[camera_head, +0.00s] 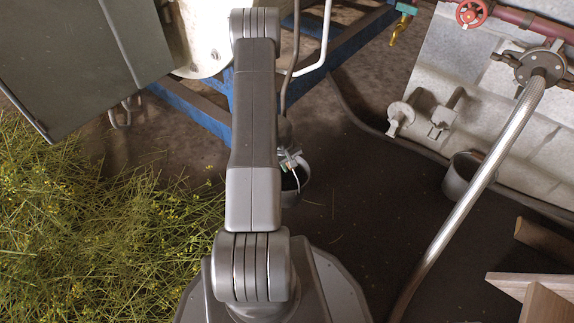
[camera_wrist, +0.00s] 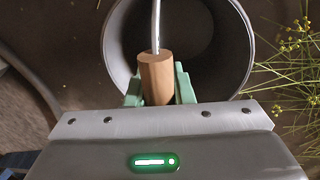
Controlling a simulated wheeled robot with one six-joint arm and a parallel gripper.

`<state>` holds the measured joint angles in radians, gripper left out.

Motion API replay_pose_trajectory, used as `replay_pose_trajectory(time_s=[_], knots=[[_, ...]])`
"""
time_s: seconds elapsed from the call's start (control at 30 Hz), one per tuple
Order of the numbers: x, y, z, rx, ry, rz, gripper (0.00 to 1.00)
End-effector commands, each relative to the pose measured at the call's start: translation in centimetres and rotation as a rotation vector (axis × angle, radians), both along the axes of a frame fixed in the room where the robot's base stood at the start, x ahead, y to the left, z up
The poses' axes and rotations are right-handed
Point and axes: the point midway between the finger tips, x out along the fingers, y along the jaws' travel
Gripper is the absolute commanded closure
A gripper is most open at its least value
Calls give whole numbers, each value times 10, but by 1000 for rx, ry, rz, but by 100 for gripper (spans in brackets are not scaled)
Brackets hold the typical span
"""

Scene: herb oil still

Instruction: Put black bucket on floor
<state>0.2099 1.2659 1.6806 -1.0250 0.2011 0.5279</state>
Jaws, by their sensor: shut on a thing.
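The black bucket (camera_wrist: 232,48) fills the upper middle of the wrist view, its round mouth facing the camera. A wire handle with a wooden grip (camera_wrist: 156,76) rises from it. My gripper (camera_wrist: 157,84) has its green fingers shut on the wooden grip. In the head view the bucket (camera_head: 303,172) shows partly behind my arm, and my gripper (camera_head: 288,160) is just above its mouth. The arm hides the bucket's left part. I cannot tell whether the bucket's base touches the floor.
Cut yellow-flowered herbs (camera_head: 90,220) cover the floor at left. A blue frame (camera_head: 345,42) stands behind. A second dark bucket (camera_head: 458,180) is at right near a metal hose (camera_head: 470,190). A wooden piece (camera_head: 530,285) is at lower right. Dark floor between is clear.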

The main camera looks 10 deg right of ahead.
Motion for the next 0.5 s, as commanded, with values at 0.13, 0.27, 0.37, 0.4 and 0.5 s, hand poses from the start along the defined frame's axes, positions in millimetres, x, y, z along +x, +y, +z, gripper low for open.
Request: replay_pose_trajectory(time_s=[0.13, 0.27, 0.37, 0.4, 0.5], knots=[[5, 4, 0, 0, -1, -1, 100], [4, 4, -13, 1, 1, 0, 100], [4, 4, -28, 1, 0, 0, 100], [5, 4, -32, 1, 0, -1, 100], [5, 4, -38, 0, -1, -1, 100]])
